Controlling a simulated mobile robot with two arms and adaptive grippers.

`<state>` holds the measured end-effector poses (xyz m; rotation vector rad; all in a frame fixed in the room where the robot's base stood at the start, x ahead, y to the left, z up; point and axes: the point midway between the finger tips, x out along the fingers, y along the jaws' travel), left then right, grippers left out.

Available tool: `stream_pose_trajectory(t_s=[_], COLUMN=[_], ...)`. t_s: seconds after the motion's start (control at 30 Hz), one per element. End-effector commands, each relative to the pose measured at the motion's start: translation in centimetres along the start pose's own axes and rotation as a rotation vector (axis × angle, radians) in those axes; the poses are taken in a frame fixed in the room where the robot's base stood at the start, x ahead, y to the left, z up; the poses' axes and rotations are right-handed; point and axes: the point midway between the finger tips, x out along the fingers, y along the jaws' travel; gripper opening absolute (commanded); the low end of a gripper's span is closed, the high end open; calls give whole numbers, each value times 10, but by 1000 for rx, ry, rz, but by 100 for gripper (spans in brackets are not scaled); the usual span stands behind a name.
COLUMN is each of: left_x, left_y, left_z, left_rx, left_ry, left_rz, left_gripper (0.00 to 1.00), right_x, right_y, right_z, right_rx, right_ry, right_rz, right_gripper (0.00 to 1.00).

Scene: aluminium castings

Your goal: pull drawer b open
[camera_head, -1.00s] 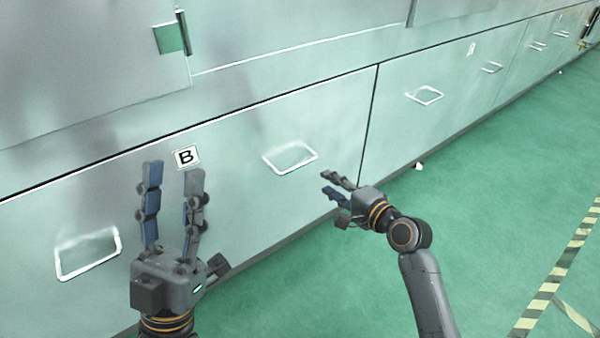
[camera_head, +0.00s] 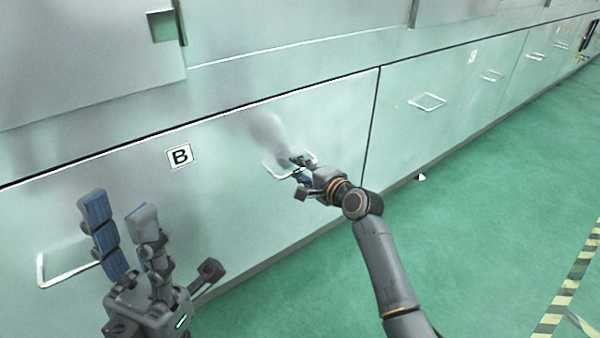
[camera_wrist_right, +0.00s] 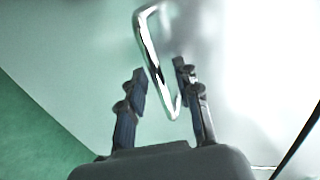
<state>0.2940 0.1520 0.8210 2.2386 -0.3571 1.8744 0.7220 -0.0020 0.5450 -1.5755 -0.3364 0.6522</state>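Drawer B (camera_head: 225,200) is a wide pale green metal front with a white label B (camera_head: 180,156). It looks closed. It has two wire handles. The right handle (camera_head: 268,168) is at my right gripper (camera_head: 298,168); in the right wrist view the handle's bar (camera_wrist_right: 150,50) reaches down between the two parted fingers of the gripper (camera_wrist_right: 160,82). The fingers do not visibly grip it. The left handle (camera_head: 42,270) is partly hidden behind my left gripper (camera_head: 118,205), which is open and empty in front of the drawer.
To the right is another drawer with its own handle (camera_head: 428,102), and more follow along the row. Striped tape (camera_head: 570,285) marks the floor at right.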

Motion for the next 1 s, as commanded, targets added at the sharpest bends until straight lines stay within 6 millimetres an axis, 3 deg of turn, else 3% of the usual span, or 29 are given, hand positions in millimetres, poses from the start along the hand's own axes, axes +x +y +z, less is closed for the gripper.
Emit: stream_pose_trajectory(t_s=[0.2, 0.37, 0.77, 1.0], left_x=[0, 0, 3, 7], left_y=[0, 0, 0, -1], left_z=[0, 0, -1, -5], left_rx=[0, 0, 0, -2], left_ry=[0, 0, 1, -34], left_rz=[0, 0, 0, -18], left_gripper=[40, 40, 40, 40], right_x=[0, 0, -2, -21], right_y=[0, 0, 0, 2], right_z=[0, 0, 0, 0], right_rx=[0, 0, 1, 0], right_ry=[0, 0, 0, 0], right_rz=[0, 0, 1, 6], right_gripper=[31, 0, 0, 0])
